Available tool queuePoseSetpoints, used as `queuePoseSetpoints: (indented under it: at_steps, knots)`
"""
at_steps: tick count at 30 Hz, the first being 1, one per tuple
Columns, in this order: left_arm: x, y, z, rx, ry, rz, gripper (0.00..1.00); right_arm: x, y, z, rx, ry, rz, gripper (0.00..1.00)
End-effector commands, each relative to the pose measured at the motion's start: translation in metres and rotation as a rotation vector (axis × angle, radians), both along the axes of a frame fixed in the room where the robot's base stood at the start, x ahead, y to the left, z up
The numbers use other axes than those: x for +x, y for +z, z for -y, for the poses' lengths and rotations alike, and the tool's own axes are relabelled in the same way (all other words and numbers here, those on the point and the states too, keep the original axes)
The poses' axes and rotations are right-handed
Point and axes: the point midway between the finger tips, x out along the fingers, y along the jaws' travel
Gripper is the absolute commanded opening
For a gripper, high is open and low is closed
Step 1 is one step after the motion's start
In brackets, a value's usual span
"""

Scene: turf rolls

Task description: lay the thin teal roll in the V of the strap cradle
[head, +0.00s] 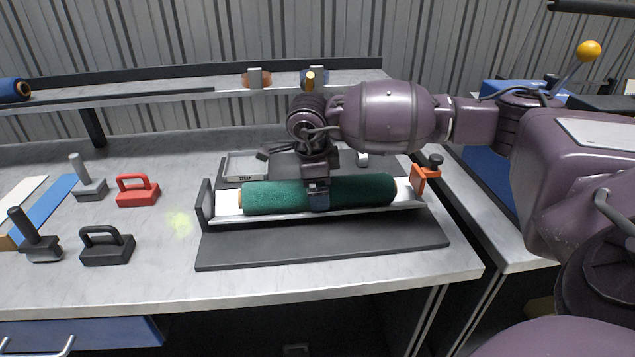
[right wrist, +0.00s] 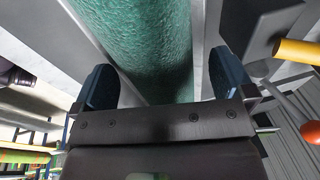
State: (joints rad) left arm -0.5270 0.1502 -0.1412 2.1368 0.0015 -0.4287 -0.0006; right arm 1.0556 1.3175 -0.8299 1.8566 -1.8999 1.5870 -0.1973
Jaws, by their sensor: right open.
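The thin teal roll (head: 270,196) lies lengthwise in the strap cradle (head: 229,217), along its light trough between the dark left end plate and the orange clamp side. My right gripper (head: 318,200) is over the middle of the roll, pointing down. In the right wrist view the roll (right wrist: 145,40) runs between the two blue fingers of the gripper (right wrist: 155,85), which stand apart on either side of it. Gaps show between the fingers and the roll. The roll's underside is hidden, so its contact with the trough cannot be seen. My left gripper is not in view.
An orange clamp (head: 418,180) stands at the cradle's right end. A small tray (head: 245,165) sits behind it. A red handled block (head: 137,190), a black handled block (head: 107,246) and grey stamp-like tools stand on the left. A shelf (head: 200,92) runs along the back.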

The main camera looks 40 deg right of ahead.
Motion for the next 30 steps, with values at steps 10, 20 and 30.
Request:
queuePoseSetpoints:
  at_steps: [10, 20, 30]
  knots:
    - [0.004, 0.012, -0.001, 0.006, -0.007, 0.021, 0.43, -0.002, 0.046, -0.008, 0.0, 0.001, 0.009, 1.0]
    - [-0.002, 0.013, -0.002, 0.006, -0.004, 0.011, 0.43, -0.006, 0.096, -0.018, 0.001, 0.0, 0.007, 1.0]
    - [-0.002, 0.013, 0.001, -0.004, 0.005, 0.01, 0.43, -0.007, 0.107, -0.02, 0.0, 0.001, 0.003, 1.0]
